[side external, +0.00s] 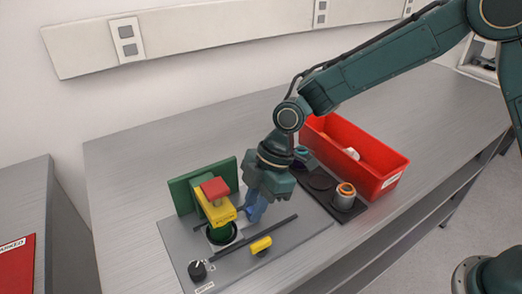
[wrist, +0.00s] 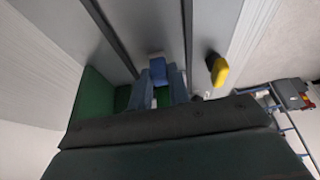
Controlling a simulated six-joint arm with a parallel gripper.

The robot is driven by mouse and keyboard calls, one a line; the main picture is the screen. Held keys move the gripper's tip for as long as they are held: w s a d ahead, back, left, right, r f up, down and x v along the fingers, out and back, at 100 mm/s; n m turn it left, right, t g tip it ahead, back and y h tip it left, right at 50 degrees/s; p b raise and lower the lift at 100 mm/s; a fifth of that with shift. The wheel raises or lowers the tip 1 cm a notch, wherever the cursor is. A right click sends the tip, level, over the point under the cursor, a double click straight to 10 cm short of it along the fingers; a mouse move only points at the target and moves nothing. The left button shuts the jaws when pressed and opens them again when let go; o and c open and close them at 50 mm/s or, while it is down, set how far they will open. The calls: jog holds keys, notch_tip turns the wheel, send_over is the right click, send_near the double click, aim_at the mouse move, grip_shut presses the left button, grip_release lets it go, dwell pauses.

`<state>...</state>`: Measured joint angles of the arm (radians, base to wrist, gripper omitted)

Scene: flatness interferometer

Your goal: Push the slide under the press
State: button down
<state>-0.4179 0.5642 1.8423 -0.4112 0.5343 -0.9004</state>
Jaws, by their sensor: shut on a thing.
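My gripper (side external: 254,214) points down at the grey base plate, just right of the press, in the side view. In the wrist view its two blue-grey fingers (wrist: 160,88) are shut on a blue block (wrist: 158,70), which looks like the slide's handle. A pale piece shows just beyond the block. The press has a yellow head (side external: 215,211) with a red top (side external: 214,188), in front of a green upright plate (side external: 183,194). Below the head, a green part stands inside a black ring (side external: 212,236) on the pale slide (side external: 239,236). My gripper hides part of the slide.
Dark rails (side external: 272,230) run along the base plate (side external: 185,245). A yellow knob (side external: 261,244) and a black dial (side external: 197,270) stand near its front. To the right are a dark tray (side external: 322,200) with round parts and a red bin (side external: 375,160).

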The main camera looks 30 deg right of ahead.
jog(key=c, duration=1.5)
grip_release()
jog(key=shift+a, duration=0.4)
jog(key=shift+o, duration=0.9)
jog(key=shift+d, duration=0.15)
jog(key=shift+r, duration=0.1)
jog(key=v, duration=1.3)
jog(key=shift+d+r, duration=0.2)
jog(key=shift+r, duration=0.05)
jog(key=s+d+r+m+t+h, duration=0.1)
jog(key=s+d+r+m+t, duration=0.1)
jog(key=s+d+r+m, duration=0.4)
jog(key=s+d+r+m+t+h, duration=0.1)
jog(key=s+d+m+t, duration=0.2)
jog(key=d, duration=0.4)
jog(key=s+d+f+m+h, duration=0.1)
jog(key=s+d+m+h, duration=0.1)
jog(key=s+d+m, duration=0.7)
jog(key=s+d, duration=0.1)
jog(key=s, duration=0.3)
jog(key=shift+f+t, duration=0.2)
jog(key=shift+t, duration=0.1)
